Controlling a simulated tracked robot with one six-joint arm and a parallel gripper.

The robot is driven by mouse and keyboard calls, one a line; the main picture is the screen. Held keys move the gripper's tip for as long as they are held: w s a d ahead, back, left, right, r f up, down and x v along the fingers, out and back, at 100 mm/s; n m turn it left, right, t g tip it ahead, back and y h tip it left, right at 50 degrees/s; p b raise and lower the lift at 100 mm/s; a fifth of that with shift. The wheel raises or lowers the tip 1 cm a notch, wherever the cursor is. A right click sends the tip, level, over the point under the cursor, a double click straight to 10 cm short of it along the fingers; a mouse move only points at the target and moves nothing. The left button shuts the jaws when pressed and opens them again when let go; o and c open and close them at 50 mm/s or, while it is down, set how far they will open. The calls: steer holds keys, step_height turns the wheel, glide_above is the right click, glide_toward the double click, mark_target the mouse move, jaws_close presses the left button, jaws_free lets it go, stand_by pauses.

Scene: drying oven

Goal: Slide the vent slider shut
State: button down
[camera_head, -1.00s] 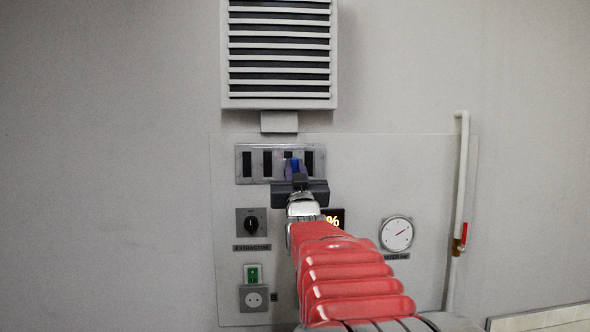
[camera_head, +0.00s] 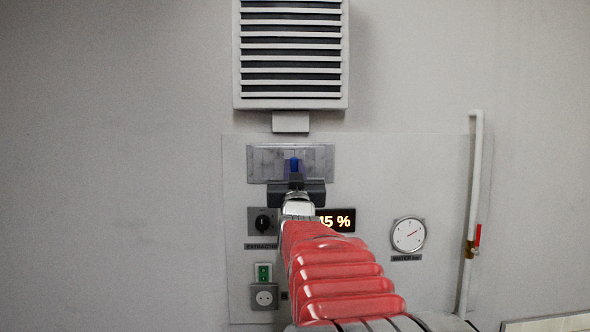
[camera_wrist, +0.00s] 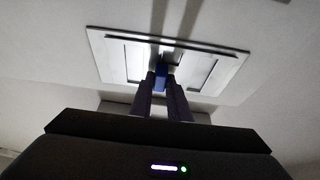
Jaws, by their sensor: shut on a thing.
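The vent slider (camera_head: 315,160) is a grey plate on the wall panel below the louvred grille. Its slots show no dark openings in the head view. A blue knob (camera_head: 294,164) stands out from its middle. My gripper (camera_head: 296,178) is in front of the plate, with its jaws shut on the blue knob. In the wrist view the plate (camera_wrist: 225,65) fills the upper middle, and the fingers (camera_wrist: 161,92) meet at the blue knob (camera_wrist: 161,72). The fingers hide part of the knob and of the plate's lower middle.
A louvred grille (camera_head: 291,102) is above the vent. Below are a rotary knob (camera_head: 263,222), a lit display (camera_head: 337,220), a green switch (camera_head: 263,272) and a socket (camera_head: 264,297). A round gauge (camera_head: 408,234) and a white pipe (camera_head: 474,170) with a red-handled valve (camera_head: 478,236) are at right.

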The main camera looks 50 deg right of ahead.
steer(key=shift+w+a, duration=0.15)
steer(key=shift+a, duration=0.05)
steer(key=c, duration=1.9)
jaws_free()
steer(key=shift+o, duration=1.1)
steer(key=v, duration=1.3)
steer(key=shift+s+a, duration=0.2)
steer(key=shift+s, duration=0.1)
steer(key=shift+s+f, duration=0.1)
steer(key=shift+f, duration=0.05)
